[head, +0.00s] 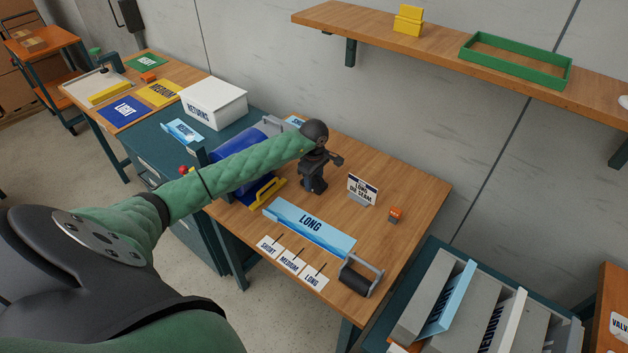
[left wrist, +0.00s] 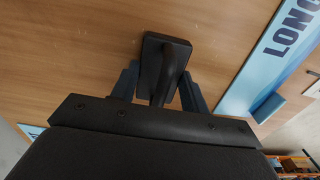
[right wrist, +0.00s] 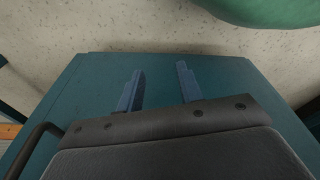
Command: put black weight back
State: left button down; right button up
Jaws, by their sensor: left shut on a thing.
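The black weight (left wrist: 152,60), a dark rectangular block with a bar handle, shows in the left wrist view over the wooden table (head: 420,195). My left gripper (head: 313,182) has its fingers on both sides of the handle and is shut on it. In the head view the gripper is over the table, right of the blue cylinder (head: 228,148), and hides most of the weight. I cannot tell whether the weight touches the table. My right gripper (right wrist: 160,88) is open and empty above a teal surface in the right wrist view; it is not in the head view.
A blue LONG strip (head: 308,226), several small cards (head: 290,261) and a black roller (head: 354,279) lie along the front. A small sign (head: 363,189) and an orange block (head: 396,214) stand to the right. A white RETURNS box (head: 214,103) is at left.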

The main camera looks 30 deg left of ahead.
dwell(0.3)
pick_arm(q)
jog(key=c, duration=1.2)
grip_release()
jog(key=o, duration=0.5)
